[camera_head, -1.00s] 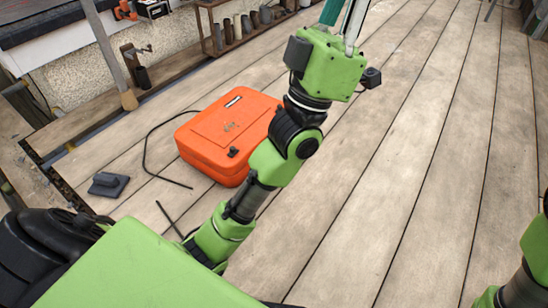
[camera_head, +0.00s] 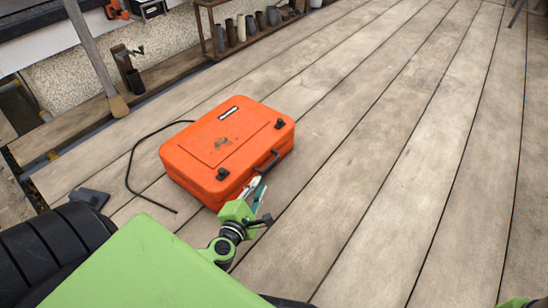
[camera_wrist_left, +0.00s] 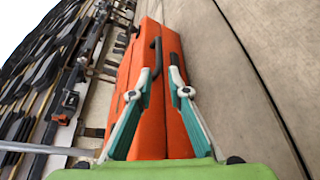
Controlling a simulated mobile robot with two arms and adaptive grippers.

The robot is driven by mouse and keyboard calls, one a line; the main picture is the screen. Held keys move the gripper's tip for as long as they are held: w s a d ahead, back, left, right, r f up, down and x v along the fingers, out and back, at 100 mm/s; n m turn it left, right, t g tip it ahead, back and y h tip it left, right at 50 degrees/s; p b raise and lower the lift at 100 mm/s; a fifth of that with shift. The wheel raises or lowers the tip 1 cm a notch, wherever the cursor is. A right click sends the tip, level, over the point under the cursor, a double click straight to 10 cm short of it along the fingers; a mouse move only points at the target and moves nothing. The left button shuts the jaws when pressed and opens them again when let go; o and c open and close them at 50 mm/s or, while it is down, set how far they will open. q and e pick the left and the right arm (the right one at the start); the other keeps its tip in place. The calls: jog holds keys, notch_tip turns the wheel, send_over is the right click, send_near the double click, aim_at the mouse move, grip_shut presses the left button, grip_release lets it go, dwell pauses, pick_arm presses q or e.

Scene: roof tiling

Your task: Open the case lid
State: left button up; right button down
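The orange case (camera_head: 205,135) lies flat on the wooden boards with its lid shut. Two dark latches (camera_head: 221,174) (camera_head: 280,124) sit along its near right edge, with a dark handle (camera_head: 266,160) on the side between them. My left gripper (camera_head: 258,187) is low beside that side, near the handle and the closer latch. In the left wrist view its fingers (camera_wrist_left: 159,76) are apart with nothing clearly held; the case (camera_wrist_left: 148,125) and handle (camera_wrist_left: 156,56) show between and beyond them. Contact cannot be told. My right gripper is out of view.
A black cable (camera_head: 130,165) curves on the boards left of the case. A dark flat tool (camera_head: 90,197) lies at the lower left. A rack of cylinders (camera_head: 242,27) and a leaning pole (camera_head: 92,50) stand behind. Boards right of the case are clear.

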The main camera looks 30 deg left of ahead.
aim_at(269, 167)
pick_arm(q)
jog(key=b+x, duration=0.6)
jog(key=x, duration=0.6)
jog(key=shift+b, duration=0.3)
jog(key=shift+w+a+r, duration=0.1)
jog(key=shift+w, duration=0.4)
grip_shut()
